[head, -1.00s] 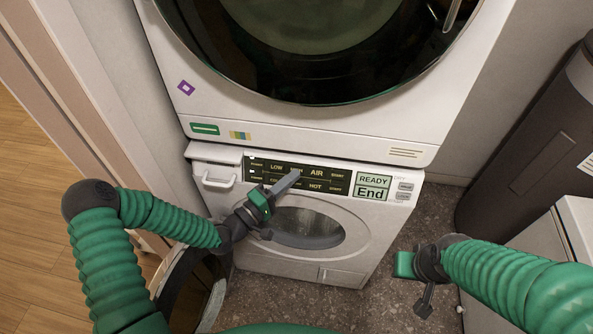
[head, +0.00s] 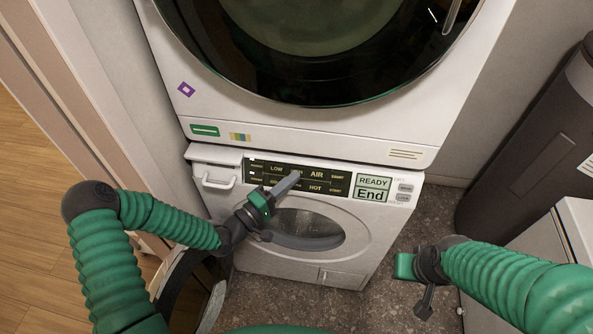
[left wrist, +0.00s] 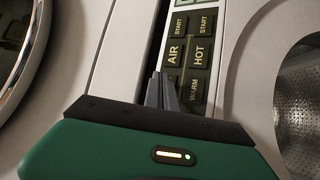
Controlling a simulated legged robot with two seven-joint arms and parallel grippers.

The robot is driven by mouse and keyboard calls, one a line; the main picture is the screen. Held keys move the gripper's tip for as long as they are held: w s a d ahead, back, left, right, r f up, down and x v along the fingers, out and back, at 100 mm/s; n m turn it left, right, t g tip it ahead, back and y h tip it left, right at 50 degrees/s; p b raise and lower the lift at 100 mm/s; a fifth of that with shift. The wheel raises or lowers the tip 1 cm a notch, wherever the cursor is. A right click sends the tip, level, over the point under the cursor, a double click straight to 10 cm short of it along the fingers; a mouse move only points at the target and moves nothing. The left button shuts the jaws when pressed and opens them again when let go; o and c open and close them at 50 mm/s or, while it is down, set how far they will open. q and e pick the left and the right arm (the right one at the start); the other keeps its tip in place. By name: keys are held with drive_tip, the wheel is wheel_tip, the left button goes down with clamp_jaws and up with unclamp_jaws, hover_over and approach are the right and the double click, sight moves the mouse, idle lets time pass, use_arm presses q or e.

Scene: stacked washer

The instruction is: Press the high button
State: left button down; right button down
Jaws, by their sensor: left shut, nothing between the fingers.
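The control panel (head: 262,163) is a black strip on the lower washer with rows of labelled buttons. LOW (head: 276,169) and AIR (head: 316,174) can be read in its upper row. The button between them, where the high button would sit, is mostly hidden behind the fingertips, and its label cannot be read. My left gripper (head: 296,175) is shut and empty, its tips at this spot. In the left wrist view its fingertips (left wrist: 162,80) lie over the panel beside AIR (left wrist: 173,54) and WARM; contact cannot be told. My right gripper (head: 425,285) hangs right of the washer, away from the panel.
A display (head: 373,188) reads READY and End, right of the buttons. A larger machine with a round dark door (head: 310,85) stands on top and overhangs slightly. A dark bin-like cylinder (head: 535,140) and a white cabinet (head: 555,235) stand to the right.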

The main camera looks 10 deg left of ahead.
use_arm(q)
drive_tip(key=shift+w+f, duration=0.1)
drive_tip(key=shift+w, duration=0.05)
idle(0.8)
drive_tip(key=shift+w, duration=0.2)
drive_tip(key=shift+w+f+b, duration=0.15)
drive_tip(key=shift+w+b, duration=0.15)
drive_tip(key=shift+b, duration=0.05)
idle(0.4)
idle(0.4)
drive_tip(key=shift+s+r+p, duration=0.3)
drive_tip(key=shift+s+p, duration=0.1)
drive_tip(key=shift+s, duration=0.3)
drive_tip(key=s, duration=0.1)
drive_tip(key=s+r+p, duration=0.1)
drive_tip(key=s, duration=0.1)
drive_tip(key=s+r+p, duration=0.1)
drive_tip(key=shift+s, duration=0.3)
